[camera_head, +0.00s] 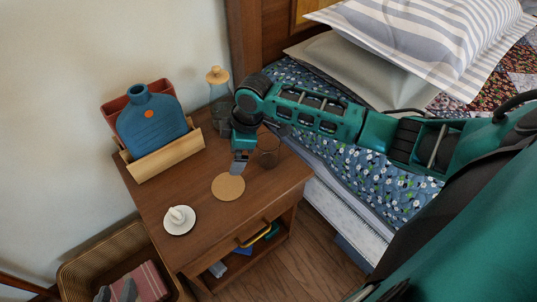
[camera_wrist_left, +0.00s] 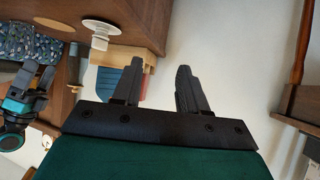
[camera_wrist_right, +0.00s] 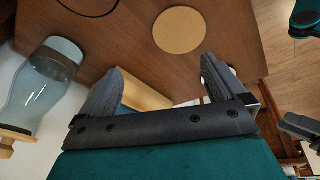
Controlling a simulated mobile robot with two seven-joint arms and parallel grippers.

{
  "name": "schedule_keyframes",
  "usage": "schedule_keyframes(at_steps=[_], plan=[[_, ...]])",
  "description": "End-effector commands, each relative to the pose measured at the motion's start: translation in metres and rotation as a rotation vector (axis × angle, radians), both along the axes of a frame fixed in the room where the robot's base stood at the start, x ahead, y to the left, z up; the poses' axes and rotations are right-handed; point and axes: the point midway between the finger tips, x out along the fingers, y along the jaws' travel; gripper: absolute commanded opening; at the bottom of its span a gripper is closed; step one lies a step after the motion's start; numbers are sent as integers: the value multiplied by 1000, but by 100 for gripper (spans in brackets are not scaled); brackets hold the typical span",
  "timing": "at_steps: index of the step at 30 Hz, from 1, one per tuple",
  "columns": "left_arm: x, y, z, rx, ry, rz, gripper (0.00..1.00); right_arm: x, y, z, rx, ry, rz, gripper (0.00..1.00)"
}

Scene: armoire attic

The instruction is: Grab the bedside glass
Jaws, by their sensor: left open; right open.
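The bedside glass (camera_head: 268,150) is clear and stands on the wooden nightstand, on the bed side. In the right wrist view a dark round outline (camera_wrist_right: 88,6), likely its rim, is cut off by the top edge. My right gripper (camera_head: 238,169) is open and empty over the nightstand, just left of the glass and beside the cork coaster (camera_head: 228,187); its fingers show in the right wrist view (camera_wrist_right: 160,66). My left gripper (camera_head: 115,291) is open and empty, low at the left over the basket; its fingers show in the left wrist view (camera_wrist_left: 160,68).
A stoppered glass carafe (camera_head: 218,88) stands behind the right gripper. A wooden holder (camera_head: 165,155) with a blue bottle-shaped object (camera_head: 150,125) is at the back left. The bed (camera_head: 375,180) borders the nightstand's right side.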

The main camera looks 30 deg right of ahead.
Motion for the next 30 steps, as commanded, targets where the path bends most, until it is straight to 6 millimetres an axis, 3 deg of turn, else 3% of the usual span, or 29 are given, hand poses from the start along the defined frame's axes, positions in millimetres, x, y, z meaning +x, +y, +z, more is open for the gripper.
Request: schedule_keyframes(at_steps=[1, 6, 12, 16, 24, 30], plan=[[0, -2, -11, -3, 1, -5, 43, 10, -20, 4, -55, 26, 26, 98], [2, -7, -20, -10, -2, -14, 43, 18, -67, 34, -164, 138, 94, 98], [5, -7, -20, -10, -8, -18, 43, 17, -92, 54, -208, 207, 123, 98], [7, -7, -24, -9, -16, -19, 43, 15, -95, 41, -214, 220, 128, 98], [6, -7, -40, -9, -13, -19, 43, 15, -95, -7, -212, 216, 125, 98], [6, -7, -44, -9, -9, -18, 43, 15, -95, -20, -212, 214, 126, 98]])
